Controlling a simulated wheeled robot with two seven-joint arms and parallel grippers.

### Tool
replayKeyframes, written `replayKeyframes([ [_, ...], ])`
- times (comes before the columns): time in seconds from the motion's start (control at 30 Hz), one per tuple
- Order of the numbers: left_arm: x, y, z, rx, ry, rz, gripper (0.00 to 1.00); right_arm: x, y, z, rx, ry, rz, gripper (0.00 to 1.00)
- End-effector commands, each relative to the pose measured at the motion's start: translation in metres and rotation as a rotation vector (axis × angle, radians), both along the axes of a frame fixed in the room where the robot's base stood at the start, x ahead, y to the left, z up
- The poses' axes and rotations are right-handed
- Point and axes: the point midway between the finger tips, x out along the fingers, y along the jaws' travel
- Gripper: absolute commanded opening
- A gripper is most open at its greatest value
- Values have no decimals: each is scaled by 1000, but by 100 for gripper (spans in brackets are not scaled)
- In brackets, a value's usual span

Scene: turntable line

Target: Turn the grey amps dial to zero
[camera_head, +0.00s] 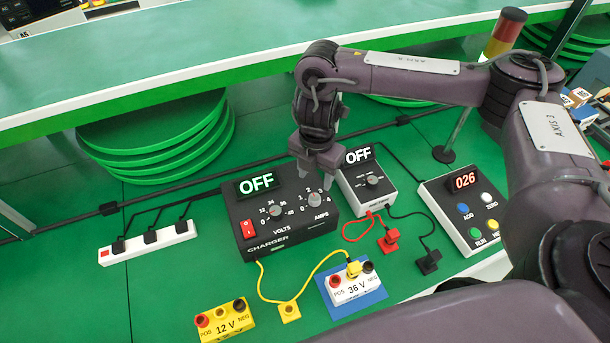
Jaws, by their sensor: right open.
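The black charger box (285,236) sits on the green surface in the middle, and its display reads OFF. The grey amps dial (315,200) is on the right half of its top face, beside the volts dial (276,211). The exact setting of the amps dial is too small to read. My right gripper (315,178) points down just above the amps dial. Its fingers are open, one on each side of the dial's far part, and I cannot tell whether they touch it. My left gripper is not in view.
A white meter box (362,189) reading OFF stands close to the right. A keypad box (463,208) reading 026 is further right. A power strip (148,243) lies left.

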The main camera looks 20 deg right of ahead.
Motion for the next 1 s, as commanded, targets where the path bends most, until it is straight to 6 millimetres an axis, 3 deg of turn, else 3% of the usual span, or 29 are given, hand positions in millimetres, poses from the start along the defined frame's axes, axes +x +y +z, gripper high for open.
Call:
replayKeyframes([
  [0.1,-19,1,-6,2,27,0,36,-1,0,-13,1,4,-1,50],
  [0.2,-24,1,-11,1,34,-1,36,-2,0,-28,1,6,-1,50],
  [0.5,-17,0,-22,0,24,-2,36,-1,1,-70,2,2,0,50],
  [0.7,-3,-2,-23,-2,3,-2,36,0,0,-77,1,1,0,50],
  [0.9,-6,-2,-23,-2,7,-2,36,0,0,-77,0,0,0,50],
  [1.0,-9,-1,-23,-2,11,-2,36,0,0,-77,0,0,0,38],
])
